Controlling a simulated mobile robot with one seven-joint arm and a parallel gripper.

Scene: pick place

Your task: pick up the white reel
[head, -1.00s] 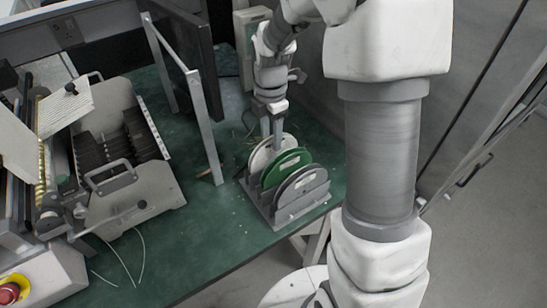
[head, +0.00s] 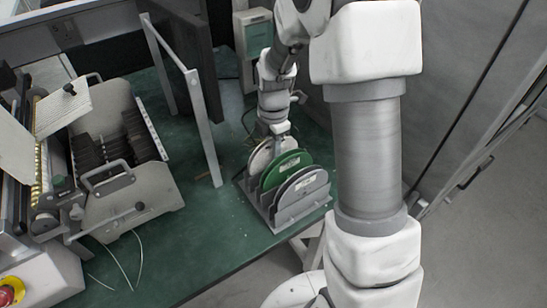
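The white reel (head: 258,157) stands upright at the back of a grey slotted rack (head: 273,217) on the green table. A green reel (head: 287,167) and a grey reel (head: 303,190) stand in front of it and hide much of it. My gripper (head: 279,138) points down at the top of the white reel, just behind the green reel's upper edge. Its fingertips are mostly hidden there, so I cannot tell whether they are closed on the white reel.
A metal frame with a dark panel (head: 203,125) stands left of the rack. A machine with a grey handle (head: 108,178) fills the left of the table. Thin white wires (head: 137,262) lie near the front edge. Bare green table (head: 215,225) lies between the machine and rack.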

